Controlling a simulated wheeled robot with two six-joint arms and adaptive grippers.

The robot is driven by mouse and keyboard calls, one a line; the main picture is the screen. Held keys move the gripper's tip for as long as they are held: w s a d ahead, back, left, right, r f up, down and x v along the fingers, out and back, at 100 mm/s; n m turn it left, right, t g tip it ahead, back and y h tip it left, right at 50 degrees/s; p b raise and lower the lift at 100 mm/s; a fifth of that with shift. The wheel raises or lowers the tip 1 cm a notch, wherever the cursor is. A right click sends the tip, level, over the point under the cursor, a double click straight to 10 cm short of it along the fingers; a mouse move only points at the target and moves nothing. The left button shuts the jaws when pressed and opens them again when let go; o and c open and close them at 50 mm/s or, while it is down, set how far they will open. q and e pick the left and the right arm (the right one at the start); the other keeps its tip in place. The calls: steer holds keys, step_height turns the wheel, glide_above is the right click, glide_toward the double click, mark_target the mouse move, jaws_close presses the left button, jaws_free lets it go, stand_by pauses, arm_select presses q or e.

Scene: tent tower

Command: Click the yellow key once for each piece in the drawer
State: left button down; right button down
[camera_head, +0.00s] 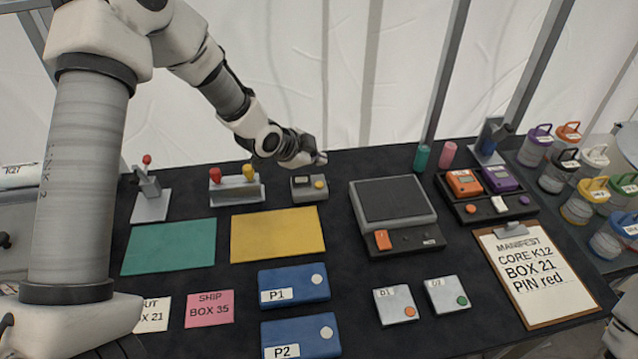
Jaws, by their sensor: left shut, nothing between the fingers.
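The yellow key (320,184) is a small round button on a grey box with a small display (302,182), at the back middle of the table. My left gripper (319,158) is shut and empty, above and behind the yellow key. It looks apart from the key, though the exact height is hard to judge. No open drawer is visible, and no pieces inside one can be seen. Two blue boxes, P1 (293,286) and P2 (300,337), lie at the front middle; each has a round pale knob. My right gripper is not in view.
A two-lever unit (236,190) stands left of the key box. Green (169,247) and yellow (277,234) mats lie in front. A grey scale-like device (394,205), a manifest clipboard (535,274) and several lidded jars (550,175) are to the right.

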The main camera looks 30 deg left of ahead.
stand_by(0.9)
arm_select(q)
step_height(320, 180, up, 4)
steer(key=p, duration=0.7)
glide_above(317, 185)
step_height(317, 185, down, 8)
steer(key=b, duration=0.6)
steer(key=shift+d+r, duration=0.1)
steer(key=shift+f+b, duration=0.6)
steer(key=shift+f, duration=0.4)
